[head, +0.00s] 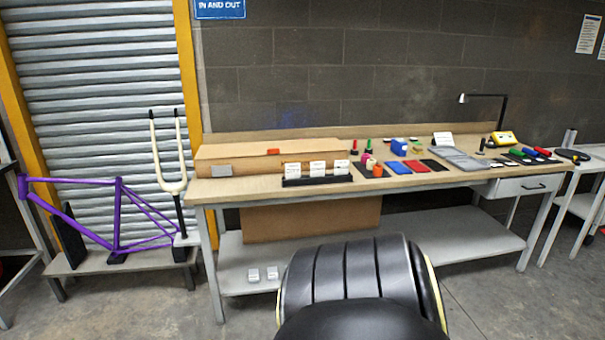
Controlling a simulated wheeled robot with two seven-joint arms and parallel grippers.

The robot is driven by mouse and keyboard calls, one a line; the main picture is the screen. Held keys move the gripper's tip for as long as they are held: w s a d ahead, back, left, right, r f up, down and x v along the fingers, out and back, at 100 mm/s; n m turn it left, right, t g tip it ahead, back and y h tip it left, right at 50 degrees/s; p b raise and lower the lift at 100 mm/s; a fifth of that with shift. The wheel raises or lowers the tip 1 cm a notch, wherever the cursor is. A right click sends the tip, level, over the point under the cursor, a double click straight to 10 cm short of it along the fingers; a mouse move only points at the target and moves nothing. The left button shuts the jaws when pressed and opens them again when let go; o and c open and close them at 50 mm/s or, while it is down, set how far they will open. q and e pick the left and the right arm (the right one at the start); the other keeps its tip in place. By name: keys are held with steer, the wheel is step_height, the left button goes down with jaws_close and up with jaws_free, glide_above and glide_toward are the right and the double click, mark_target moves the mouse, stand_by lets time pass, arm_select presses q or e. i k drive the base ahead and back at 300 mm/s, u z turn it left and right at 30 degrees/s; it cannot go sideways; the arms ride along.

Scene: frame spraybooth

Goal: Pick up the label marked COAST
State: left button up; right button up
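Several small white cards stand in a black holder (318,181) near the front left of the workbench. The left card (293,169), the middle card (317,168) and the right card (341,167) carry print too small to read, so I cannot tell which one, if any, says COAST. Another white card (443,139) stands farther back at the grey tray, also unreadable. Neither of my grippers is in view.
The workbench (240,189) holds a long cardboard box (240,153), coloured mats and small items, a grey tray (460,158) and a lamp (503,110). A purple bike frame (117,215) stands at left on a low stand. Bare floor lies before the bench.

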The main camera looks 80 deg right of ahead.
mark_target(316, 169)
steer(key=z, duration=2.5)
steer(key=i, duration=0.5)
steer(key=u, duration=0.6)
steer(key=i, duration=1.7)
steer(key=z, duration=0.55)
